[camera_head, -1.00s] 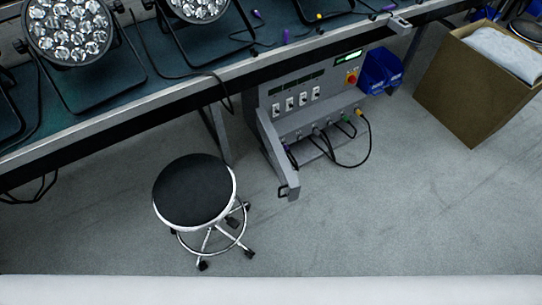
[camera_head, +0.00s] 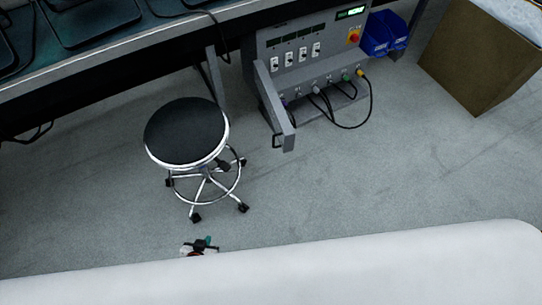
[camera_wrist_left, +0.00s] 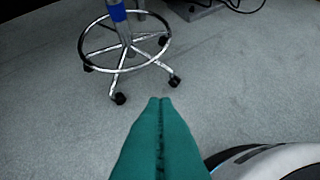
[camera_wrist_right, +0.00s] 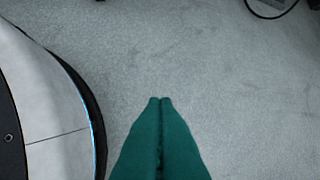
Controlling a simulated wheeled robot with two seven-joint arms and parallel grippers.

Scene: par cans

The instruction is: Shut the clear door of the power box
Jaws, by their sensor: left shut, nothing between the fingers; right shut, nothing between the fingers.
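The grey power box (camera_head: 308,50) sits under the workbench in the head view, with switches, a lit display, a red knob and plugged cables on its front. Its door (camera_head: 272,100) stands open, swung out from the box's left side, with a grey frame and a small dark handle (camera_head: 277,141) at its near end. My left gripper (camera_head: 208,241) shows small at the bottom of the head view, well short of the door. Its teal fingers (camera_wrist_left: 160,101) are shut and empty. My right gripper (camera_wrist_right: 160,101) is shut and empty over bare floor, outside the head view.
A black-topped stool (camera_head: 186,131) on casters stands left of the door, between my left gripper and the bench (camera_head: 130,57). Blue bins (camera_head: 385,35) are right of the box, and a brown carton (camera_head: 480,55) stands far right. Floor in front of the door is clear.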

